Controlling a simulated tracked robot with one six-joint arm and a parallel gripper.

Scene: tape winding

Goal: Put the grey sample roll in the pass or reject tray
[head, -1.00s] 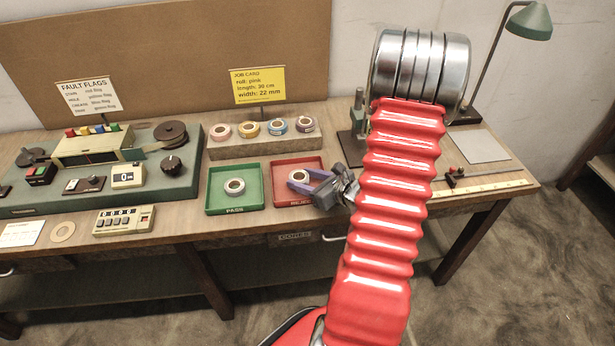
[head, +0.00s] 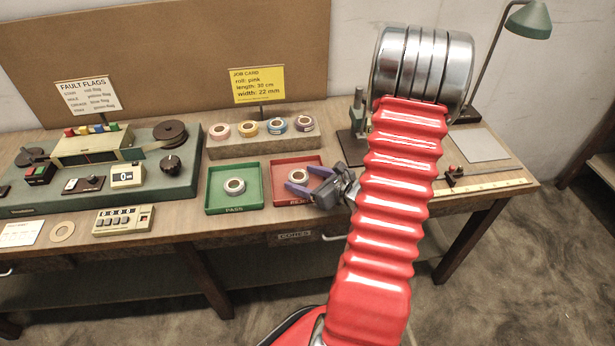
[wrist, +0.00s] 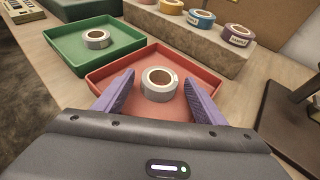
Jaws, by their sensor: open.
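A grey roll (head: 297,175) with a pale core lies flat in the red reject tray (head: 281,199); the wrist view shows the roll (wrist: 159,85) and the tray (wrist: 112,72) close up. My gripper (head: 299,179) is open above the reject tray, its purple fingers on either side of this roll, with gaps visible in the wrist view (wrist: 159,80). A second grey roll (head: 235,186) lies in the green pass tray (head: 213,203), left of the reject tray. It is also in the wrist view (wrist: 97,39).
A raised block (head: 262,146) behind the trays holds several coloured rolls. The winding machine (head: 100,180) is on the left, with a counter (head: 124,220) in front. A dark stand (head: 354,150) is behind my gripper. A ruler (head: 480,188) lies to the right.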

